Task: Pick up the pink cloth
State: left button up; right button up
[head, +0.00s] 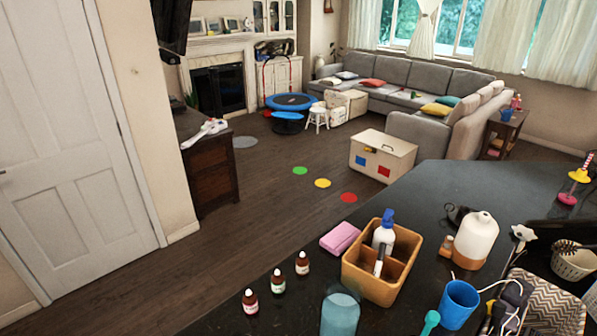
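The pink cloth (340,238) is a small folded rectangular pad. It lies flat on the dark countertop (450,200) near the counter's far left edge. It is just left of a tan divided caddy (372,278), close to the caddy's upper left corner. Its top is uncovered, and nothing is on it. Neither of my grippers shows in the head view.
The caddy holds a white bottle with a blue top (384,232). Three small brown bottles (277,282) stand left of it. A teal glass (340,312), blue cup (459,304) and large white-and-tan jug (474,241) are nearby. Open floor lies beyond the counter edge.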

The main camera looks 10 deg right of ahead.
aim_at(338, 239)
jog(key=i, duration=2.6)
jog(key=i+j+z, duration=0.1)
jog(key=i+z, duration=0.35)
jog(key=i+j+z, duration=0.25)
jog(key=i+z, duration=0.15)
jog(key=i+j+z, duration=0.45)
jog(key=z, duration=2.6)
jog(key=i+l+z, duration=0.15)
jog(key=z, duration=0.35)
jog(key=i+l+z, duration=0.1)
jog(key=z, duration=0.4)
jog(key=i+z, duration=0.2)
jog(key=z, duration=0.3)
